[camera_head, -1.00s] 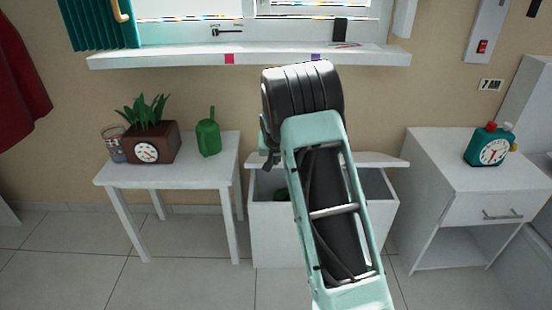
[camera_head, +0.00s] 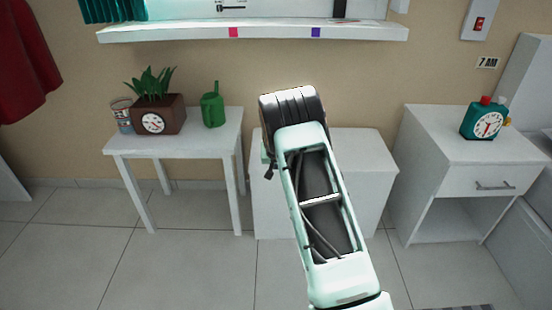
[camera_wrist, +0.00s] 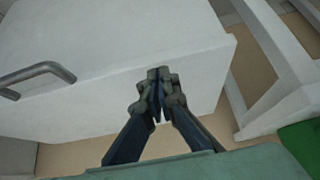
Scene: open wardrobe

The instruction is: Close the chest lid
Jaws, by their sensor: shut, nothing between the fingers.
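The white chest (camera_head: 273,205) stands on the floor between the white table and the nightstand. Its lid (camera_head: 362,150) lies down over the top, and the inside is covered. My arm hides the middle of the chest and lid in the head view. My gripper (camera_wrist: 157,95) is shut and empty, close over a white panel (camera_wrist: 110,50) with a grey bar handle (camera_wrist: 38,73) at the left of the wrist view. I cannot tell whether the fingertips touch it.
The white table (camera_head: 176,145) at left holds a plant pot with a clock face (camera_head: 155,121), a cup and a green watering can (camera_head: 212,108). The nightstand (camera_head: 455,160) at right holds a teal clock (camera_head: 484,121). Floor in front is clear at left.

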